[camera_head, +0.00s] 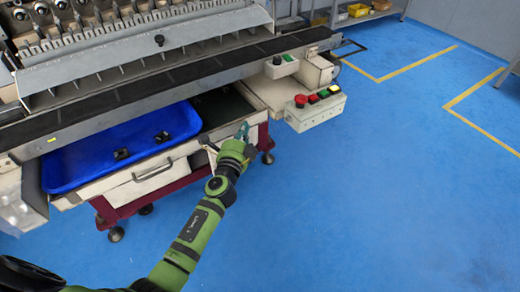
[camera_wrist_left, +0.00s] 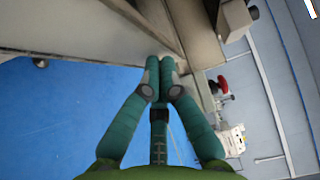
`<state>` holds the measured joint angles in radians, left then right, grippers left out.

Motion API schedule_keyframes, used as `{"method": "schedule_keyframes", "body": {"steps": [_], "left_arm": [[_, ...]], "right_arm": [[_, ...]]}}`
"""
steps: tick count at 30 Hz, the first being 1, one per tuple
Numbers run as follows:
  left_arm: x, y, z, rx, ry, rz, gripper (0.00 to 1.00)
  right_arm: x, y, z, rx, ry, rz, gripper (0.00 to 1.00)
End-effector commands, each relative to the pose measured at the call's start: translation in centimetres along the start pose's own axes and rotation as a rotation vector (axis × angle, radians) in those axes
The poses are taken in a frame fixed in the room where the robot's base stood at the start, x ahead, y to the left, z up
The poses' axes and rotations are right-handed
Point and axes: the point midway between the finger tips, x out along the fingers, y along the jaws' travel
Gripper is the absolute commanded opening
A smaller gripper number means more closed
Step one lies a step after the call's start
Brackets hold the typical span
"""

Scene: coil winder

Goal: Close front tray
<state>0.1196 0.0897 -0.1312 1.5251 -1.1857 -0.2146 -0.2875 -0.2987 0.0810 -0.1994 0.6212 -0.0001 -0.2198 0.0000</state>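The front tray (camera_head: 180,166) is a pale drawer under the machine, pulled out, with a dark grey bar handle (camera_head: 153,170) on its front. A blue bin (camera_head: 95,158) with two small dark parts lies in its left side; the right side shows a dark floor. My left gripper (camera_head: 243,131) is at the drawer's right front corner, right of the handle. In the left wrist view my gripper's teal fingertips (camera_wrist_left: 160,64) are together, with nothing seen between them. They are at the edge of a pale panel (camera_wrist_left: 85,28); whether they touch it is unclear. My right gripper is out of view.
A control box (camera_head: 316,110) with red, green and yellow buttons juts out right of the drawer, close to my left gripper. The machine's long dark rail (camera_head: 160,80) runs above the drawer. Blue floor in front and right is clear.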

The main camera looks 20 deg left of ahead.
Motion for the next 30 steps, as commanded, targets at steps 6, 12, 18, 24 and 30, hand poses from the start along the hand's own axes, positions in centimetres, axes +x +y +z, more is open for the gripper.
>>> {"method": "schedule_keyframes", "body": {"steps": [6,12,18,24,30], "left_arm": [[3.0,0.0,3.1,0.002,-0.003,-0.003,0.0],[4.6,0.0,4.7,0.002,-0.003,-0.001,0.0],[5.1,0.1,5.2,0.001,-0.003,0.001,0.0],[5.1,0.0,5.3,0.001,-0.004,0.0,0.0],[5.1,0.0,5.3,0.001,-0.005,0.0,0.0]], "right_arm": [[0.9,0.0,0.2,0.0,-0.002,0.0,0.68],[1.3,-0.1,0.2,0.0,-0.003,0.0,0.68],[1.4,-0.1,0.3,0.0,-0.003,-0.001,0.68],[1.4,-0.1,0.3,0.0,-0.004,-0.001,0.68],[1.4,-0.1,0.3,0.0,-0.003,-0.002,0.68]]}}
